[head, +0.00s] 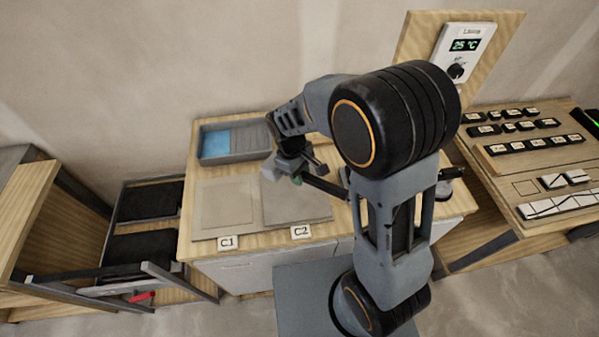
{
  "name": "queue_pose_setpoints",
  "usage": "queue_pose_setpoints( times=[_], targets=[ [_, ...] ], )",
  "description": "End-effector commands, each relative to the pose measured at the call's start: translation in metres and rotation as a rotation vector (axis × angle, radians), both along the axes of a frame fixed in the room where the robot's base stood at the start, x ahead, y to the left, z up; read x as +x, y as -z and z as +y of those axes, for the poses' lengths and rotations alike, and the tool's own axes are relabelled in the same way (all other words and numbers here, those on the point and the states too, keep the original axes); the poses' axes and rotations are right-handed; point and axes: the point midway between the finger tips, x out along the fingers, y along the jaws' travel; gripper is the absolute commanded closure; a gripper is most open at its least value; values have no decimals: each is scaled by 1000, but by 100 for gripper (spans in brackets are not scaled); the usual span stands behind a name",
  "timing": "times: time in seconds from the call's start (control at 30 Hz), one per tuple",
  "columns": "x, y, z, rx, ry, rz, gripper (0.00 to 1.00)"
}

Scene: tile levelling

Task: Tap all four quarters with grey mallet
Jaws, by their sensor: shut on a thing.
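Two grey square tiles lie side by side on the wooden bench: tile C1 (226,204) on the left and tile C2 (300,205) on the right, each with a label at its front edge. My gripper (291,168) is over the back part of tile C2, shut on the grey mallet (270,169). A dark bar beside the gripper runs to the right, partly behind my arm. The small grip area is hard to make out, and I cannot tell whether the mallet touches the tile.
A grey tray (233,155) with a blue section stands at the back left of the bench. A thermostat panel (459,50) reads 25 °C. A side table (530,160) at right holds rows of dark labelled blocks. Black bins (145,202) stand left.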

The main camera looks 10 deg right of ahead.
Motion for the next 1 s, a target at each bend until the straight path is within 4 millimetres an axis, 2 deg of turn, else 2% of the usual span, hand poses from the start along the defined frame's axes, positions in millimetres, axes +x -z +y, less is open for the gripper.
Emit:
queue_pose_setpoints(
  times=[0.03,0.3,0.5,0.67,0.9,1.0],
  targets=[
    [0,10,0,0,0,-1,100],
    [0,44,0,0,-1,-1,100],
    [1,57,0,1,-1,-2,100],
    [1,46,0,1,-1,-3,100],
    [1,16,0,1,-1,-2,100],
    [0,12,0,1,-1,-2,100]
  ],
)
